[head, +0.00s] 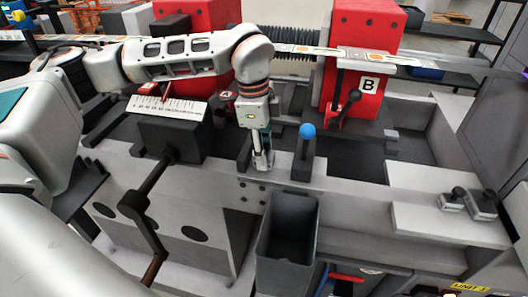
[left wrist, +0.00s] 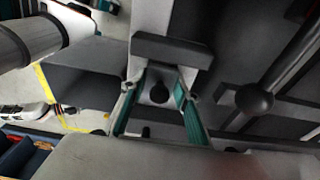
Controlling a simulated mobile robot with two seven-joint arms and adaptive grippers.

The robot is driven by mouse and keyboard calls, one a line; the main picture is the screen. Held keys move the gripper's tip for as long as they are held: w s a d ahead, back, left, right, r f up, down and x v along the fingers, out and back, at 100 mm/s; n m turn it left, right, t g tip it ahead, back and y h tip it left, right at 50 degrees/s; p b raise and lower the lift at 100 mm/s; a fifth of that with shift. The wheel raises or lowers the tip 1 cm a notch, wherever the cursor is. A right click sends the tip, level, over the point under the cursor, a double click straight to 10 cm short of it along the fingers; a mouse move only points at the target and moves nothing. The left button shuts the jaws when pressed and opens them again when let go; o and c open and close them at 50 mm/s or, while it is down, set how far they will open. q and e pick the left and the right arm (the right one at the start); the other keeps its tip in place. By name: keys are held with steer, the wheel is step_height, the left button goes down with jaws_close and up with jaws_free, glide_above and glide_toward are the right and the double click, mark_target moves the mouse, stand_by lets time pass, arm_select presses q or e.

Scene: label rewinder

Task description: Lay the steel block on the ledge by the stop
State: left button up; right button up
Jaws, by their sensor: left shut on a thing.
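My left gripper (head: 262,162) points down at the front rail (head: 345,184) of the machine, between a dark upright piece and a lever with a blue ball. In the left wrist view its two teal-lined fingers (left wrist: 158,108) are shut on a small light-grey block, which I take for the steel block (left wrist: 147,90); a dark round spot shows on it. A dark bar (left wrist: 172,50), possibly the stop, lies across the pale strip just beyond the fingertips. Whether the block touches the rail is unclear. My right gripper is out of view.
The blue-balled lever (head: 307,131) stands close right of the gripper. A grey bin (head: 287,242) hangs in front. A crank (head: 140,205) and ruler block (head: 168,108) are at left. Two small knobbed blocks (head: 467,204) sit on the right plate (head: 430,225). Red units (head: 365,50) stand behind.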

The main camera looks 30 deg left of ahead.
arm_select(q)
steer(key=shift+f, duration=0.1)
steer(key=o, duration=1.4)
steer(key=shift+c, duration=0.2)
step_height(320, 180, up, 12)
steer(key=a, duration=0.1)
steer(key=shift+s+a, duration=0.15)
steer(key=shift+a, duration=0.05)
